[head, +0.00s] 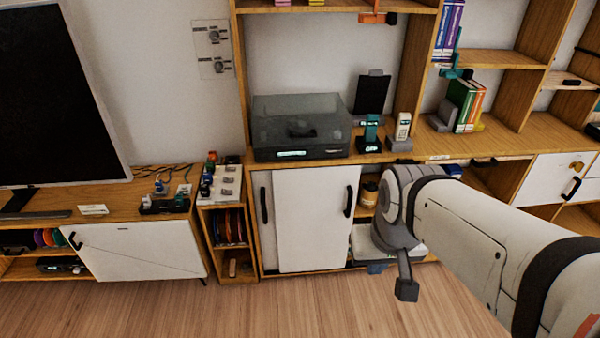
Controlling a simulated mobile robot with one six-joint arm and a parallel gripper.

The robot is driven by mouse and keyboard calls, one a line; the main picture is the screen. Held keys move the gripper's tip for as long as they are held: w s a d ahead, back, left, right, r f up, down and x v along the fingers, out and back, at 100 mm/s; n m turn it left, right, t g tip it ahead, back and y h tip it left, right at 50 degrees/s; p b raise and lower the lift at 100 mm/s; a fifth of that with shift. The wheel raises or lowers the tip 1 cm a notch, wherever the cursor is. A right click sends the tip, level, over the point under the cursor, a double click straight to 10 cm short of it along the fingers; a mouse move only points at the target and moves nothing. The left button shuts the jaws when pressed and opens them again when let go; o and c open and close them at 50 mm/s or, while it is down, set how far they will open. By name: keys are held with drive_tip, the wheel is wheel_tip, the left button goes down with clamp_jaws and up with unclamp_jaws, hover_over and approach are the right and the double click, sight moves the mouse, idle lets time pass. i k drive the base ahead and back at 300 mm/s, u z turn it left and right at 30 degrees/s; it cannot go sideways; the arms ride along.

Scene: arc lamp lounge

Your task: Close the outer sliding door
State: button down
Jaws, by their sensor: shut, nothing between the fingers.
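The outer sliding door (312,225) is a white panel with a dark vertical handle (349,201) near its right edge. It stands in front of the inner white door (257,240), which shows as a strip at the left with its own dark handle (264,205). To the right of the outer door the cabinet is open, with a jar (369,193) on a shelf and a pale box below, partly hidden by my arm. My gripper (406,289) is shut and empty, pointing down to the right of the door and lower than its handle, apart from it in the picture.
A low TV stand (150,215) and a narrow shelf unit (229,262) are at the left. The wooden floor (240,310) in front is clear.

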sight(314, 208)
drive_tip(key=u, duration=0.05)
drive_tip(key=i, duration=1)
drive_tip(key=z, duration=0.6)
drive_tip(key=k, duration=1.2)
drive_tip(key=u, duration=1.05)
drive_tip(key=i, duration=1)
